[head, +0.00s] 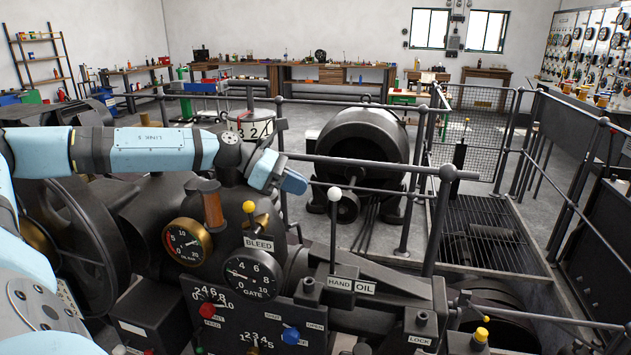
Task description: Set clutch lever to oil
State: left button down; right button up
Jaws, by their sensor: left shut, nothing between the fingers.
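The lever by the HAND and OIL plates has a thin dark rod (333,240) and a white ball knob (334,194). It stands nearly upright on a dark block. The HAND plate (340,284) is below the rod and the OIL plate (365,288) is to its right. No clutch label is legible. My left gripper (296,182) is shut and empty, up and to the left of the white knob. In the picture a gap shows between them; their difference in depth is hard to tell. My right gripper is not in view.
A yellow-knobbed lever (249,207) stands by the BLEED plate (259,243), below my left gripper. Dark railings (370,165) run behind the lever. A LOCK plate (419,340) is at lower right.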

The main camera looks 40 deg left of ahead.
pick_arm(q)
jog(key=w+d+p, duration=0.1)
jog(key=w+d, duration=0.1)
jog(key=d, duration=0.1)
jog(key=shift+w+f+p, duration=0.3)
jog(key=shift+f+p, duration=0.05)
jog(key=shift+f, duration=0.05)
